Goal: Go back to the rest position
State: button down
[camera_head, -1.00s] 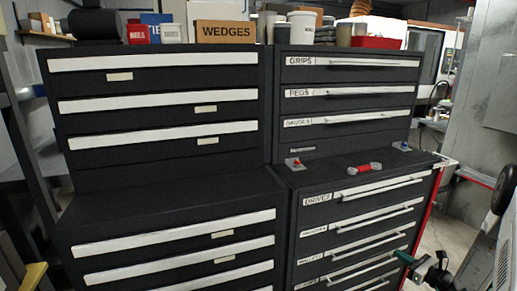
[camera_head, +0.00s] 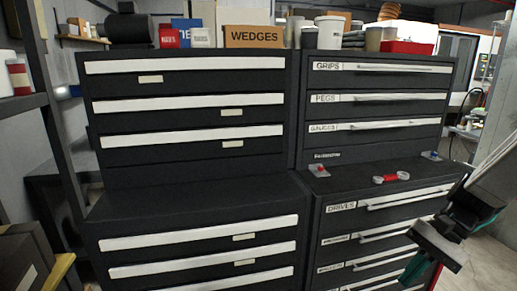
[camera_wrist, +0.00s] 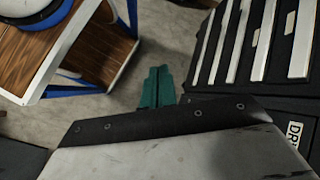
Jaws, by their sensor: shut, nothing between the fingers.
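My gripper (camera_head: 414,270) is at the lower right of the head view, in front of the right cabinet's lower drawers. Its teal fingers point down and to the left. In the wrist view the two teal fingers (camera_wrist: 157,88) lie side by side with nothing between them, above the grey floor. The gripper is shut and empty. Whether it touches the drawer fronts cannot be told.
Black drawer cabinets (camera_head: 190,190) fill the middle. A red-and-white part (camera_head: 391,177) lies on the right cabinet's ledge. A "WEDGES" box (camera_head: 254,37) and containers stand on top. A wood-topped table (camera_wrist: 85,45) is left in the wrist view; bare floor (camera_wrist: 165,35) lies between.

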jog(key=s+a+r+n+t+h, duration=0.3)
jog(key=s+a+r+n+h, duration=0.2)
jog(key=s+r, duration=0.6)
jog(key=shift+s+r+n+t+h, duration=0.2)
jog(key=shift+s+n+t+h, duration=0.2)
jog(key=shift+s+n+h, duration=1.1)
jog(key=shift+n+y, duration=0.3)
jog(key=shift+n, duration=0.1)
